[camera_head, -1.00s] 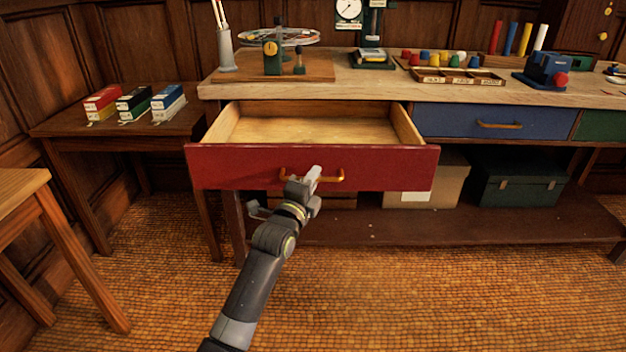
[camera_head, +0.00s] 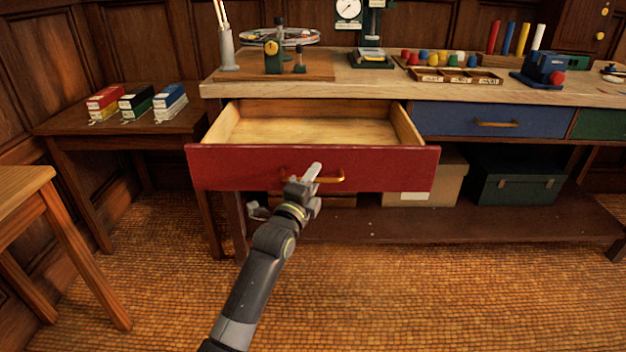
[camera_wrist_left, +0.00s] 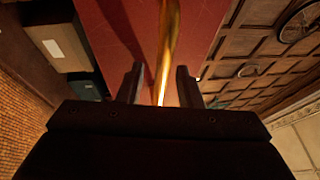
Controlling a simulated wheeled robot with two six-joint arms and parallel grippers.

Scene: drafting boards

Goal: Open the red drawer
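The red drawer (camera_head: 230,170) is pulled well out of the workbench, and its bare wooden inside (camera_head: 315,131) shows from above. Its brass handle (camera_head: 332,180) is on the middle of the front. My left gripper (camera_head: 308,176) is at the left part of the handle. In the left wrist view, the two dark fingers (camera_wrist_left: 160,88) stand apart, with the handle (camera_wrist_left: 169,45) running between them and visible space beside it. The gripper is open around the handle and does not grip it. My right gripper is not in view.
A shut blue drawer (camera_head: 465,121) is right of the red one. Boxes, one dark green (camera_head: 517,180), stand on the shelf below. A side table (camera_head: 75,127) with small boxes is at the left, and a stool (camera_head: 20,185) nearer. Floor (camera_head: 420,300) in front is clear.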

